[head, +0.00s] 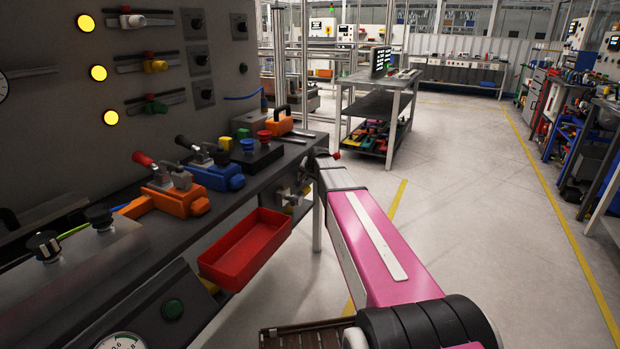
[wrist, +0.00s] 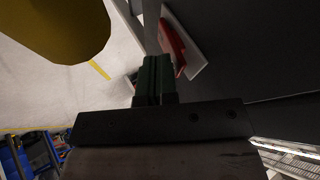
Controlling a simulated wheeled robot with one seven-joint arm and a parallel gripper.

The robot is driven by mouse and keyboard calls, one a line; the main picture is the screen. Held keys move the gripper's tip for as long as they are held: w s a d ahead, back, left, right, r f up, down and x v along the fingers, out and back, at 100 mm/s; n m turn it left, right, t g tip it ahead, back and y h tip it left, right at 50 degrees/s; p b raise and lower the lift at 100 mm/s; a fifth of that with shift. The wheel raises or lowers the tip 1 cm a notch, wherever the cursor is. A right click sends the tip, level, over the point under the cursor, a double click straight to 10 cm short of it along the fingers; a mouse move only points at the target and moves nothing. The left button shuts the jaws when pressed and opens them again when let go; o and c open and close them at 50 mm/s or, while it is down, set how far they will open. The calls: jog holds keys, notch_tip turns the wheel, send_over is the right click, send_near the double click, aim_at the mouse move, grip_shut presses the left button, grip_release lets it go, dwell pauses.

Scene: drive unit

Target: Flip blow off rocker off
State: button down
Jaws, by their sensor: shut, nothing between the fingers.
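My gripper (wrist: 155,72) shows in the wrist view as two dark green fingers pressed together, with nothing between them. In the head view my pink and white arm reaches forward along the right side of the workbench, and its fingers cannot be made out there. No rocker labelled blow off can be read in either view. Which of these, if any, is the rocker I cannot tell.
The workbench (head: 215,215) holds orange and blue lever valves (head: 180,195). A red tray (head: 245,250) hangs at its front edge. In the wrist view a large brownish-yellow round thing (wrist: 60,25) is close, and a red part (wrist: 173,45) lies beyond the fingers. The right floor (head: 470,190) is clear.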

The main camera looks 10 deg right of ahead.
jog(key=shift+w+a+r+g+h, duration=0.1)
jog(key=shift+w+a+g+h, duration=0.1)
jog(key=shift+a+g+h, duration=0.1)
dwell(0.4)
jog(key=shift+r, duration=0.1)
jog(key=shift+r, duration=0.7)
jog(key=shift+s+d, duration=0.1)
